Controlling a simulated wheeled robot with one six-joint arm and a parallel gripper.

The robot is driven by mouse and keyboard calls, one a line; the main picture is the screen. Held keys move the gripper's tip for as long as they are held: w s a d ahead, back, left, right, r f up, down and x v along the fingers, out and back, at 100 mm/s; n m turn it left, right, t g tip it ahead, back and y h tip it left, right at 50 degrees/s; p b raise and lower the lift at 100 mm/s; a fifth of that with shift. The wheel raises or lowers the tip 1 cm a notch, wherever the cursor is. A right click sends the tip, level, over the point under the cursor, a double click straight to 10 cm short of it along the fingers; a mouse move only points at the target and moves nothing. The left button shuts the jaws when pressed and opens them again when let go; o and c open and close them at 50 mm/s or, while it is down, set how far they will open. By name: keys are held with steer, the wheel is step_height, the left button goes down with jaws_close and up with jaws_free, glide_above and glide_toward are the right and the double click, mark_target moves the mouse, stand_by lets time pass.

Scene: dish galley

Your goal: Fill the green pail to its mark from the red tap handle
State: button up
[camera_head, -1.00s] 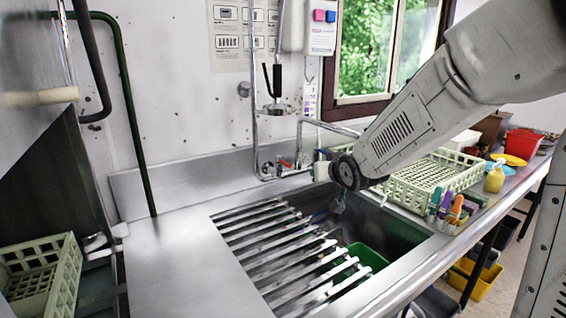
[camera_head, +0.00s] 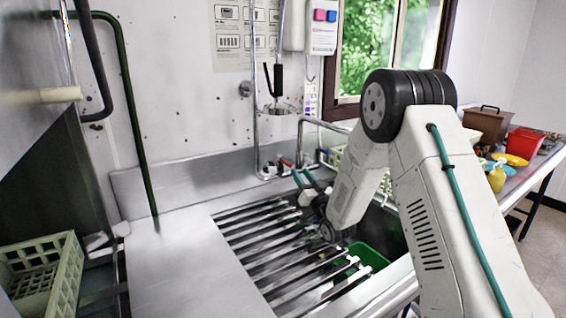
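The green pail (camera_head: 372,258) sits low in the sink basin, partly hidden by the slatted rack and my arm; its mark and water level do not show. The small red tap handle (camera_head: 286,163) is on the wall-side faucet (camera_head: 270,170) behind the sink. My gripper (camera_head: 304,178) is over the back of the slatted rack, just in front of and slightly right of the red handle. Its two teal fingers point up toward the faucet and look spread, with nothing visible between them. I cannot tell whether a finger touches the tap.
A slatted metal rack (camera_head: 262,237) covers the left part of the sink, with bare steel counter (camera_head: 180,255) beside it. A pale crate (camera_head: 336,157) stands behind my arm. Another crate (camera_head: 66,280) is at lower left.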

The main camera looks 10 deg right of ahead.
mark_target(287, 164)
steer(key=w+a, duration=0.1)
steer(key=w, duration=0.5)
steer(key=w+a, duration=0.1)
steer(key=w, duration=0.3)
steer(key=shift+a+r, duration=0.2)
steer(key=shift+a, duration=0.1)
steer(key=shift+x, duration=0.8)
steer(key=shift+c, duration=0.3)
